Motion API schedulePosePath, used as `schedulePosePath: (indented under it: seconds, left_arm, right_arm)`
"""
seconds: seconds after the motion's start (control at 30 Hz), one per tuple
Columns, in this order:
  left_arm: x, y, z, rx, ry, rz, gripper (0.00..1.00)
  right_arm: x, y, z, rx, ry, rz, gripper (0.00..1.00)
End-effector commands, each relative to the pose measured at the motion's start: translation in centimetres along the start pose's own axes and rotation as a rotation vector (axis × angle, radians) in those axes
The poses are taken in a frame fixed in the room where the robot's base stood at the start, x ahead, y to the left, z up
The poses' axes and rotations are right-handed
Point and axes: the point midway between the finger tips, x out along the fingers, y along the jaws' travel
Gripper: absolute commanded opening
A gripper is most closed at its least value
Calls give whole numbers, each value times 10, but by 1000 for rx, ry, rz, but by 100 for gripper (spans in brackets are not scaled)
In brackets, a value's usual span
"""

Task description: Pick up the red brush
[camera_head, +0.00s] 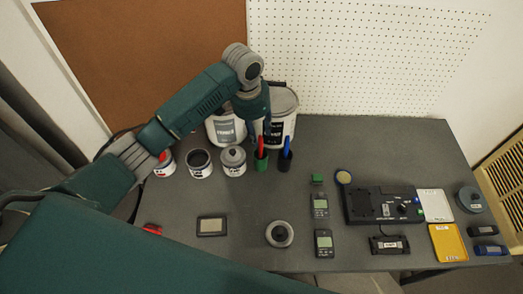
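The red brush (260,146) stands upright with its red handle up, at a small green holder or base (261,162) near the back middle of the table. My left arm comes in from the left and bends down at its wrist. My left gripper (260,128) points down just above and behind the red handle, very close to it. Its fingers are dark and small, so I cannot tell whether they are open or touch the handle. A similar blue brush (286,147) stands just to the right. My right gripper is not in view.
Large cans (284,101) stand behind the brushes, close to my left gripper. Smaller cans (200,165) stand to the left. Meters (320,206), a black device (381,204) and a yellow tray (447,243) lie to the right. The table's (250,195) middle front is partly clear.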

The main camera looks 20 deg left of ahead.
Motion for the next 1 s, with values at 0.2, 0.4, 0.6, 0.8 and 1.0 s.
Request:
schedulePosePath:
  seconds: [0.2,0.4,0.6,0.8,1.0]
  left_arm:
    - [22,0,0,0,1,0,36]
    - [44,2,1,0,-2,2,36]
    - [70,2,1,1,1,0,36]
    - [74,2,0,2,3,-1,36]
    - [74,2,1,2,2,-1,11]
  right_arm:
    - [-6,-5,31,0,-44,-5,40]
    - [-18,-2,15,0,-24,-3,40]
    - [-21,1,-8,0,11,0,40]
    - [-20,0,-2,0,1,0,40]
    - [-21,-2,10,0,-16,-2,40]
